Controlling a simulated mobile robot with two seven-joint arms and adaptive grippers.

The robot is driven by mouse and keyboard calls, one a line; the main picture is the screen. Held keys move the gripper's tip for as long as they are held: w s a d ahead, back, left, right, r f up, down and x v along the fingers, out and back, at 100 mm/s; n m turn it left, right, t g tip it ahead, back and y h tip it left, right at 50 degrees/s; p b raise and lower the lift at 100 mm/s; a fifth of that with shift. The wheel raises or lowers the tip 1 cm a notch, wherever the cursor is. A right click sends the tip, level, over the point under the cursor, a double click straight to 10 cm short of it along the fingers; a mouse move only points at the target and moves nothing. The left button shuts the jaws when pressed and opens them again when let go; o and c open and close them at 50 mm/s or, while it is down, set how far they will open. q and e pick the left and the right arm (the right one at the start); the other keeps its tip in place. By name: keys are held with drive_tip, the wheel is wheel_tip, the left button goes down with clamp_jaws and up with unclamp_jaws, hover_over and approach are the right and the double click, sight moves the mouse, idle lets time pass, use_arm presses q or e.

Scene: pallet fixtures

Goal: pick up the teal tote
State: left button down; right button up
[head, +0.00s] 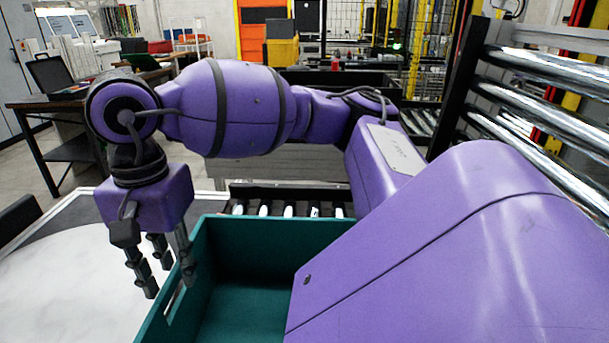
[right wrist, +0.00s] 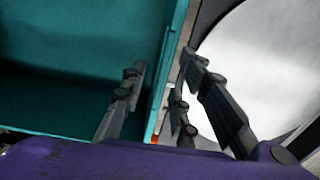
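The teal tote (head: 238,309) is at the bottom centre of the head view. Its right part is hidden behind my right arm, and the inside that shows looks empty. A slot shows in its left wall. My right gripper (head: 165,279) points down at that left wall, fingers apart. In the right wrist view the gripper (right wrist: 164,68) has one finger on the inner side of the tote's wall (right wrist: 168,75) and the others on the outer side. A gap shows between the fingers and the wall, so it is not clamped. My left gripper is not in view.
A round white surface (head: 62,287) lies left of the tote. Rollers (head: 288,210) run just behind it. A rack with shiny metal rollers (head: 545,125) stands at the right. A table with an open case (head: 55,75) is at the back left.

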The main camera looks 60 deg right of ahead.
sight(180, 297)
wheel_tip(180, 297, down, 8)
drive_tip(key=shift+w+a+r+p, duration=0.1)
drive_tip(key=shift+r+p, duration=0.05)
drive_tip(key=shift+p, duration=0.2)
clamp_jaws()
idle(0.5)
